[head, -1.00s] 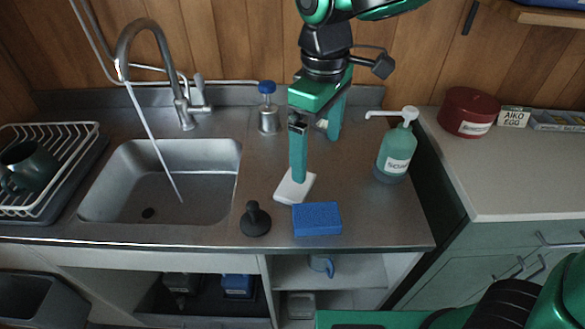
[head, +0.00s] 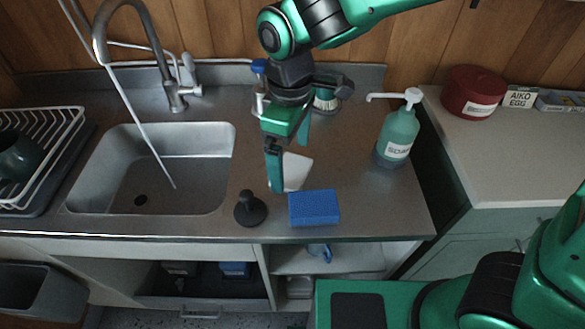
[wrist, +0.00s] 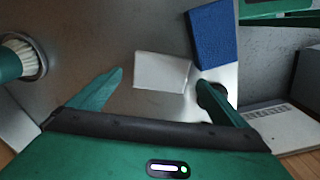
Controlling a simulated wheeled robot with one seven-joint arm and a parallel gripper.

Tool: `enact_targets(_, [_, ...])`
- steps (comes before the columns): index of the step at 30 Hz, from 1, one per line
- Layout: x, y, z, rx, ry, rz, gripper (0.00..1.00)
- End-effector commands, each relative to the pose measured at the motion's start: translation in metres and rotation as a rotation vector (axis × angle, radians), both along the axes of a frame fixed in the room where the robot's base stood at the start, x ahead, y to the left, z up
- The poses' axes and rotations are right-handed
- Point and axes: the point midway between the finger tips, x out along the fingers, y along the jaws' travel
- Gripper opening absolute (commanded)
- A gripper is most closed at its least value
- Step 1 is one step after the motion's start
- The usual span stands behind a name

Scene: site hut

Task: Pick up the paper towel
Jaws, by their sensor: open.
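A white folded paper towel (head: 298,172) lies flat on the steel counter, behind the blue sponge (head: 314,208). It also shows in the wrist view (wrist: 162,71), between and a little beyond my fingertips. My gripper (head: 288,164) is open and empty above the counter. In the head view its near finger stands at the towel's left edge and partly covers it; the far finger shows behind the towel. In the wrist view my gripper (wrist: 164,82) has one finger on each side of the towel, with no visible contact.
A black plunger-like stopper (head: 250,209) stands close to the left of the sponge; in the wrist view my right finger partly covers it. A scrub brush (head: 326,101) stands behind. The soap bottle (head: 398,135) is right, the sink (head: 150,205) left. Counter between towel and soap is clear.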

Motion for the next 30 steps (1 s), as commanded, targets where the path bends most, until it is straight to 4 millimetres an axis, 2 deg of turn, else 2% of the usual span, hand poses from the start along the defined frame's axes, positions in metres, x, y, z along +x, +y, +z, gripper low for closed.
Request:
enact_targets(3, [-0.001, -0.002, -0.016, -0.003, 0.002, 0.002, 0.97])
enact_targets(6, [0.0, -0.002, -0.024, -0.002, 0.002, 0.001, 0.97])
enact_targets(14, [0.0, -0.002, -0.027, 0.0, 0.0, 0.0, 0.97])
enact_targets(15, [0.0, -0.002, -0.027, 0.0, 0.0, 0.0, 0.92])
enact_targets(20, [0.0, -0.002, -0.027, 0.0, 0.0, 0.0, 0.54])
enact_targets(22, [0.0, -0.002, -0.026, 0.0, 0.0, 0.0, 0.53])
enact_targets(23, [0.0, -0.002, -0.026, 0.0, 0.0, 0.0, 0.5])
enact_targets(30, [0.0, -0.002, -0.025, 0.001, 0.0, -0.001, 0.5])
